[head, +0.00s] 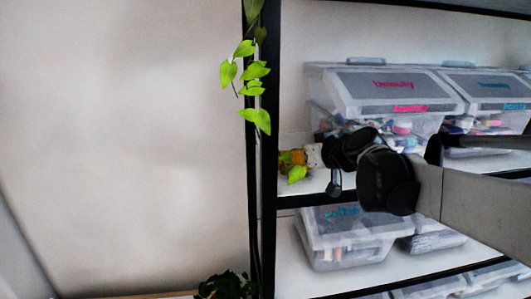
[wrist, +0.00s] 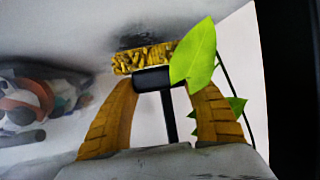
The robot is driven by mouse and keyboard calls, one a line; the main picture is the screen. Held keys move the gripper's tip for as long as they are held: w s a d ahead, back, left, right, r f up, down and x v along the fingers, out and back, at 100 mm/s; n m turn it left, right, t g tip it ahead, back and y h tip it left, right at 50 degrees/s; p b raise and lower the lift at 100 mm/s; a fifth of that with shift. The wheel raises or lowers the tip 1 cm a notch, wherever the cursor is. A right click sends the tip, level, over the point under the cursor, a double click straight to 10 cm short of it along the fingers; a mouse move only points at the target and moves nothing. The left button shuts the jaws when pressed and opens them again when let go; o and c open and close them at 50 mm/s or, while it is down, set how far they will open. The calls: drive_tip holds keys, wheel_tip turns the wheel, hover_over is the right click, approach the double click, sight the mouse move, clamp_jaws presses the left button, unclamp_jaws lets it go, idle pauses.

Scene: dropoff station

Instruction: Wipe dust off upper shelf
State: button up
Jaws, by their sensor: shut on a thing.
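My gripper (head: 300,157) reaches in over the upper shelf (head: 316,183) near its left post. In the wrist view its two tan fingers (wrist: 165,82) are shut on the black handle of a brush or duster. The tool's shaggy yellow head (wrist: 143,59) lies just beyond the fingertips, at or very close to the white shelf surface. A dark grey patch of dust (wrist: 140,38) shows on the surface just past the yellow head. A green leaf hides the head's right end. In the head view the tool is small and partly hidden by leaves.
Clear lidded bins (head: 392,92) stand on the upper shelf beside my gripper, and one with its contents shows at left in the wrist view (wrist: 35,105). A trailing green plant (head: 247,72) hangs along the black post (head: 268,110). More bins (head: 340,240) sit on the shelf below.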

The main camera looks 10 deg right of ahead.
drive_tip(key=shift+f+b, duration=0.45)
drive_tip(key=shift+f, duration=0.2)
drive_tip(key=shift+w+r, duration=0.1)
drive_tip(key=shift+w, duration=0.7)
drive_tip(key=shift+s, duration=1.6)
drive_tip(key=shift+w+b, duration=0.4)
drive_tip(key=shift+w, duration=1.1)
drive_tip(key=shift+s+p, duration=0.3)
drive_tip(key=shift+s, duration=1.2)
drive_tip(key=shift+w+b, duration=0.5)
drive_tip(key=shift+w, duration=0.95)
drive_tip(key=shift+s, duration=0.15)
